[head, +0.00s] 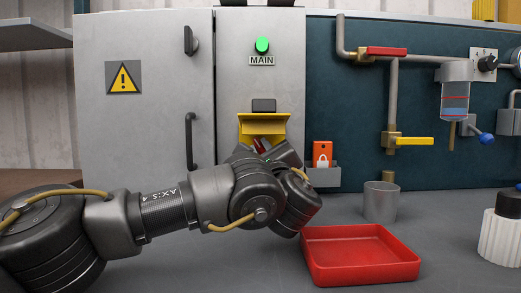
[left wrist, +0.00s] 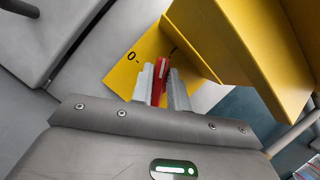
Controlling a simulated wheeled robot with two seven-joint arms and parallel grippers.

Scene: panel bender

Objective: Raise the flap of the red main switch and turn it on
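The yellow flap (head: 264,124) of the main switch is raised and sticks out from the cabinet front; it also shows at the upper right of the left wrist view (left wrist: 225,45). Under it, the red switch handle (left wrist: 160,80) sits on a yellow plate (left wrist: 125,75) with a "0" mark. My left gripper (left wrist: 161,90) has one finger on each side of the handle, with little or no gap, and appears shut on it. In the head view, the gripper (head: 266,150) partly hides the red handle. The green lamp (head: 262,45) above the MAIN label looks bright. My right gripper is not in view.
A red tray (head: 360,255) and a grey cup (head: 381,202) stand on the bench right of my left arm. A holder with an orange padlock tag (head: 322,154) is close right of the switch. Pipes with a red valve lever (head: 386,51) and a yellow one (head: 414,141) are farther right.

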